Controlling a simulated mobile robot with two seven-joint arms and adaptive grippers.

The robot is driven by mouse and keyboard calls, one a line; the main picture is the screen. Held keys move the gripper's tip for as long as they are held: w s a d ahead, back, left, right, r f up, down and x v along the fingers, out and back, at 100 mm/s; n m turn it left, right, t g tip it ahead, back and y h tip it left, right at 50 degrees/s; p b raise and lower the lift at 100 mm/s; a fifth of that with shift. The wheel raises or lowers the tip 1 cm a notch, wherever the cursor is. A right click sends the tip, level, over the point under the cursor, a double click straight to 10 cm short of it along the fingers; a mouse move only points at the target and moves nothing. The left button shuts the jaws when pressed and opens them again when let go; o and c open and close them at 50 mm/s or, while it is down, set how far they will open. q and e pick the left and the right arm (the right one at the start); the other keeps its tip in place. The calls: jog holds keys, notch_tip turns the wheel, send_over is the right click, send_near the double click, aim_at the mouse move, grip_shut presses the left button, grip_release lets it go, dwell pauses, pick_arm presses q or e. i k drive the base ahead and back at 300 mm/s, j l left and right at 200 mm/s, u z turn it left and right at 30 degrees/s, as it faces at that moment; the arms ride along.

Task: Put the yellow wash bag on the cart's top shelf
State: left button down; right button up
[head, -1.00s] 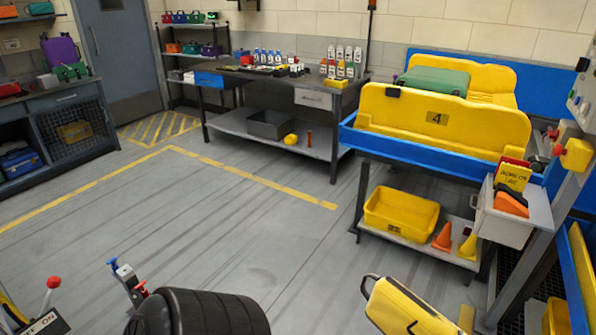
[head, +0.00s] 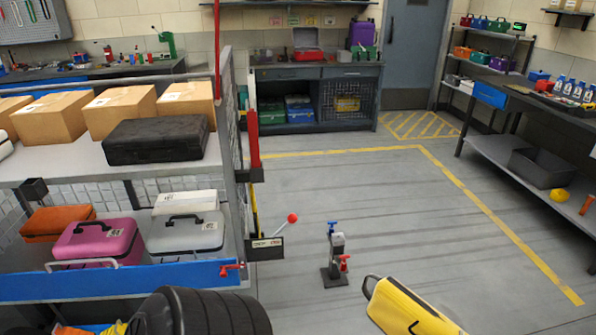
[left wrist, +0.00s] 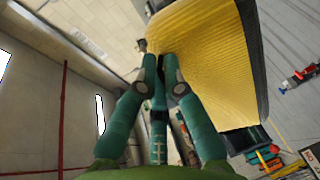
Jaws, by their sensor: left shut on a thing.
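The yellow wash bag (head: 408,308) shows at the bottom of the head view, with a dark edge and a dark loop at its upper left end. In the left wrist view the bag (left wrist: 212,70) fills the upper middle and right. My left gripper (left wrist: 162,75) has teal fingers shut on the bag's edge; the exact grip is partly hidden. The bag is held up, in front of the floor. A shelved unit (head: 70,172) stands at the left of the head view; I cannot tell if it is the cart. My right gripper is not in view.
The unit's upper shelf holds cardboard boxes (head: 125,108) and a black case (head: 157,139). Below are a pink case (head: 95,243) and a grey case (head: 185,232). A small floor stand (head: 335,262) with red and blue handles stands on otherwise open floor. A workbench (head: 520,125) is at right.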

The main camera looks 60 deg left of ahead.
aim_at(51, 161)
jog(key=u, duration=1.65)
jog(key=j+u, duration=0.15)
jog(key=u, duration=0.35)
jog(key=i+j+u, duration=0.1)
jog(key=u, duration=0.35)
jog(key=i+u, duration=0.1)
jog(key=u, duration=0.4)
jog(key=j, duration=0.05)
